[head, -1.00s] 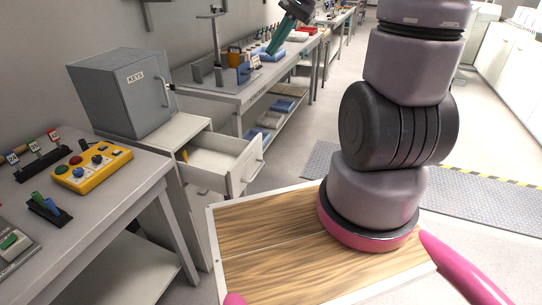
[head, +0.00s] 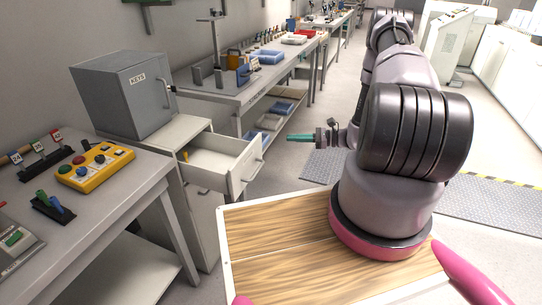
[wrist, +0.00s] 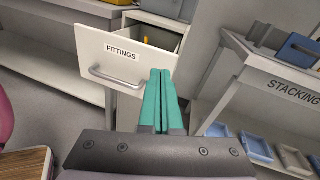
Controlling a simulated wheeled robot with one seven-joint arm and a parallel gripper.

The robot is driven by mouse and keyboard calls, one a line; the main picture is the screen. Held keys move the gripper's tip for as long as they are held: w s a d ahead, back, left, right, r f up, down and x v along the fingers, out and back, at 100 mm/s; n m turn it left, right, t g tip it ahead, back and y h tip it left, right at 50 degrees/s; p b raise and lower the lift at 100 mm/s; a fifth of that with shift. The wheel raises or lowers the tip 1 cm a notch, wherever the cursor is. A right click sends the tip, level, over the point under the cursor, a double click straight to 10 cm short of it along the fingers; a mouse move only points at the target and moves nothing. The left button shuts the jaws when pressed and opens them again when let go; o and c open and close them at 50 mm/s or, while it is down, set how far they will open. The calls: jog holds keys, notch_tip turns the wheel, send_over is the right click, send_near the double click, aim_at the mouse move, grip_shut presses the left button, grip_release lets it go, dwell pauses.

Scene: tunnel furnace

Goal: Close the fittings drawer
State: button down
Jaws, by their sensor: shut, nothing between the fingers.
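The fittings drawer (head: 238,173) is pulled out of a white cabinet below the grey key box in the head view. Its white front with a FITTINGS label and a metal bar handle shows in the wrist view (wrist: 95,68). My gripper (head: 290,137) has teal fingers and is shut and empty. In the head view it stands to the right of the drawer front, pointing left towards it. In the wrist view the fingers (wrist: 160,75) overlap the right edge of the drawer front. I cannot tell whether they touch it.
A grey KEYS box (head: 128,92) stands on the cabinet. A workbench with a yellow button box (head: 95,168) is at the left. A stacking bench (head: 240,92) with blue trays below (wrist: 255,148) stands beyond the drawer. Open floor lies right of the drawer.

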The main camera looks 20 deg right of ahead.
notch_tip(320, 180, down, 9)
jog(key=s+d+m+t+h, duration=0.1)
jog(key=s+d+m+t, duration=0.1)
jog(key=s+m+t, duration=0.15)
send_near(261, 152)
jog(key=shift+m+t, duration=0.35)
jog(key=shift+m, duration=0.1)
jog(key=x, duration=0.6)
jog(key=shift+a, duration=0.55)
jog(key=shift+a, duration=0.1)
jog(key=x, duration=2.2)
jog(key=shift+w+f, duration=0.1)
jog(key=shift+f, duration=0.1)
jog(key=shift+w+a+r, duration=0.1)
jog(key=shift+a+r, duration=0.05)
jog(key=shift+a, duration=0.1)
